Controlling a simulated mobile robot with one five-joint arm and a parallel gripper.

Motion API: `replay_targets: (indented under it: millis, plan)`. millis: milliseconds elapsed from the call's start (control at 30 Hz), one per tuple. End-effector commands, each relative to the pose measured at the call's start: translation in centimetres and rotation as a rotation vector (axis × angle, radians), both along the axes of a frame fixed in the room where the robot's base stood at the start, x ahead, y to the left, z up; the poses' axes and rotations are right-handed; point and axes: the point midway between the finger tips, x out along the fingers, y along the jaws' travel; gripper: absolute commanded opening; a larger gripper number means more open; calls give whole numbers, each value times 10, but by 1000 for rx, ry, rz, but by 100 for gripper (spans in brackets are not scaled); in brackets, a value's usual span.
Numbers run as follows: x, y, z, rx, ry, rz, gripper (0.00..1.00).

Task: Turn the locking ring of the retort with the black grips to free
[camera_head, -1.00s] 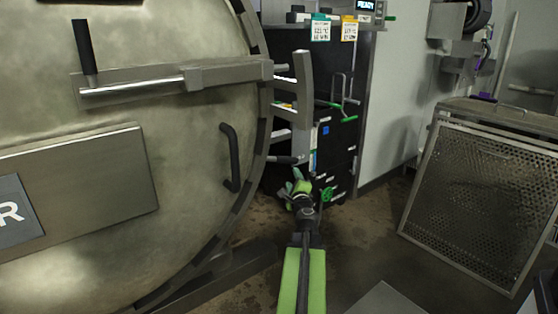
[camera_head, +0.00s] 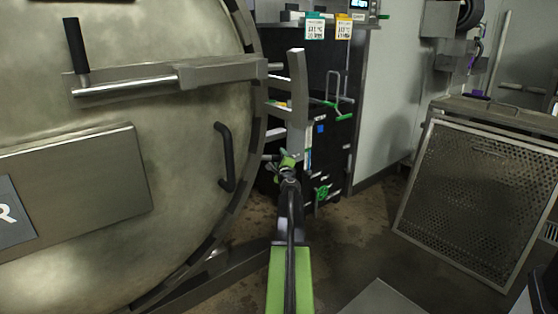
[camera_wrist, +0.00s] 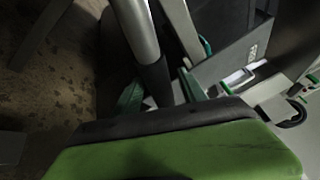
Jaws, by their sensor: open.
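The retort's big round door (camera_head: 120,215) fills the left of the head view. Its dark notched locking ring (camera_head: 250,130) runs around the rim. A short metal bar with a black grip (camera_head: 271,158) sticks out from the ring's right side. My gripper (camera_head: 286,160) is open at the end of this bar. In the wrist view, the black grip (camera_wrist: 155,82) on its metal rod lies between my two dark green fingertips (camera_wrist: 162,92). I cannot tell whether they touch it. My green gripper body hides the lower part of that view.
An upright black grip (camera_head: 76,45) stands on the door's lever arm (camera_head: 150,80). A black handle (camera_head: 225,157) sits on the door face. A dark cabinet (camera_head: 335,90) stands behind my gripper. A perforated metal panel (camera_head: 465,195) leans at the right. Floor between is open.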

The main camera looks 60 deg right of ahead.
Motion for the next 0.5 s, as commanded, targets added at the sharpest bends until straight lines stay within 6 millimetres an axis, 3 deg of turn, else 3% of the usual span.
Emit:
replay_targets:
  millis: [167, 500]
  plan:
    - [0, 1, 0, 0, 0, 0, 49]
    - [1, 1, 0, 0, 0, 1, 6]
